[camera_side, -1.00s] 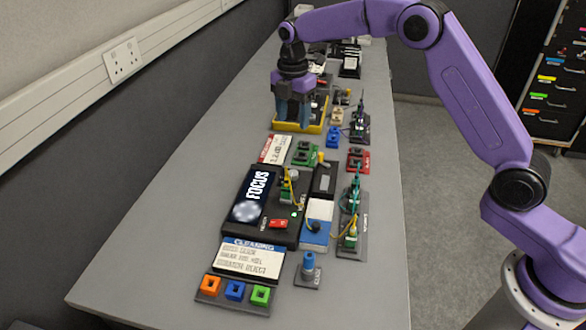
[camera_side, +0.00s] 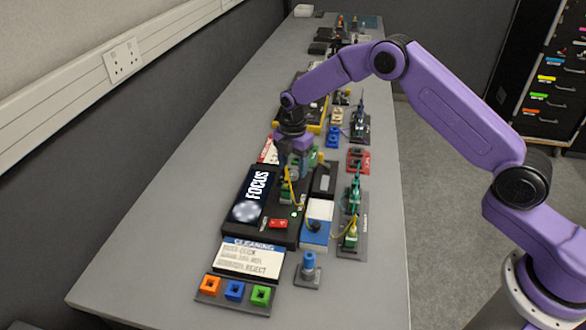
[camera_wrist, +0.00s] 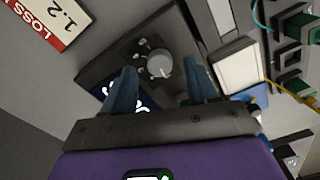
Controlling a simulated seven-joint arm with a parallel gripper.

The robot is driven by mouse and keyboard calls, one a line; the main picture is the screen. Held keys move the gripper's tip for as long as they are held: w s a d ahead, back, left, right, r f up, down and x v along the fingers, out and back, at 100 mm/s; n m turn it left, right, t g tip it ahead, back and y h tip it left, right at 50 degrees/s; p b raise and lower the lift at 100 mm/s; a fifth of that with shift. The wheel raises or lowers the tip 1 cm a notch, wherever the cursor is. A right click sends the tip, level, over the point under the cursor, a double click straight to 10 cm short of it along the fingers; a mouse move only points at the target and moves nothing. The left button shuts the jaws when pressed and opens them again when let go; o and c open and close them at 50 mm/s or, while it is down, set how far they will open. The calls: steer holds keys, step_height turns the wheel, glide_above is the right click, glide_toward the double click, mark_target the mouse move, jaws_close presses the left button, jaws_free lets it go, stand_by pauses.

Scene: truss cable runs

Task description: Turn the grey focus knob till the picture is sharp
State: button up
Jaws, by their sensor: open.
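The grey focus knob (camera_wrist: 159,64) is round with a pale pointer mark and sits on the black scope box (camera_side: 283,232). In the wrist view it lies between my two blue fingertips, with gaps on both sides. My gripper (camera_side: 296,164) is open and points down over the box's far end; it also shows in the wrist view (camera_wrist: 161,75). Whether the fingertips are down at knob height is unclear. In the side view the gripper mostly hides the knob. The screen (camera_side: 249,197) reads FOCUS and shows a soft, blurry pale disc.
A red switch (camera_side: 278,223) is nearer the front. A blue-and-white box (camera_side: 317,222) and connector racks (camera_side: 351,235) stand at right. The table's left side is clear.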

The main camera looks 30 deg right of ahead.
steer(key=shift+f, duration=0.9)
steer(key=c, duration=1)
steer(key=shift+c, duration=0.2)
